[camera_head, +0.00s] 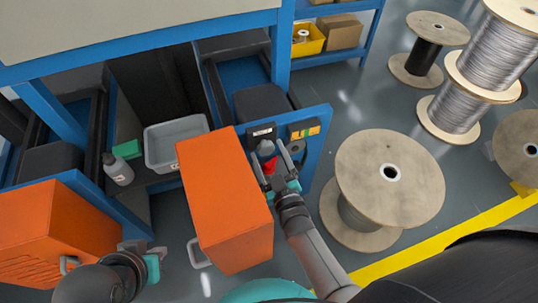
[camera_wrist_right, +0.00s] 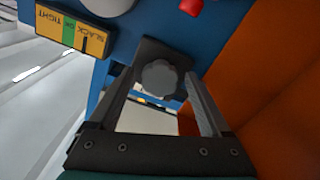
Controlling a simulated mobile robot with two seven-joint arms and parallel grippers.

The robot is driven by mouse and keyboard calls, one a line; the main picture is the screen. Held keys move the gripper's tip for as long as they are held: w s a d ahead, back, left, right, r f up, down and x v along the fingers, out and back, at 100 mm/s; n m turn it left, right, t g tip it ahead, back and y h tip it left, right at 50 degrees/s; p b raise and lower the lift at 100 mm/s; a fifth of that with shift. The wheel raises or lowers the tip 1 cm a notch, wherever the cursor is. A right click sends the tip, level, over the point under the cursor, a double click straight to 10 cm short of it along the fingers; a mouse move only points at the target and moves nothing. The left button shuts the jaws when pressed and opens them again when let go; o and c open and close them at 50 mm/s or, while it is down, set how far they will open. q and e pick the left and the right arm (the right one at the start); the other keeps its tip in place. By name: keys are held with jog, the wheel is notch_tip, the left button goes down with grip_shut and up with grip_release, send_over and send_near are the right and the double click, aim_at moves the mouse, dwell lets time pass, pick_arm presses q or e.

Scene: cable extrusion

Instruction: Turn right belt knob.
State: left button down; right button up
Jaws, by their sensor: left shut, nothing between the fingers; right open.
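The grey scalloped knob (camera_wrist_right: 159,78) sits on a dark plate in the right wrist view. It appears between the two fingers of my right gripper (camera_wrist_right: 160,100), which are spread apart; I cannot tell whether they touch it. In the head view my right gripper (camera_head: 280,160) is at the blue machine's end panel, just right of the orange box, and partly hides the controls. A yellow tension gauge (camera_wrist_right: 75,35) marked slack, OK and tight is beside the knob. My left gripper (camera_head: 150,251) is shut and empty, beside the left orange box.
The orange box (camera_head: 225,200) stands close left of my right gripper. Another orange box (camera_head: 50,235) is at the far left. A red control (camera_wrist_right: 192,6) is near the knob. A large wooden spool (camera_head: 390,175) stands right of my right arm. A grey bin (camera_head: 165,160) and bottle (camera_head: 118,170) sit left.

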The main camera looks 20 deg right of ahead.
grip_shut()
dwell(0.7)
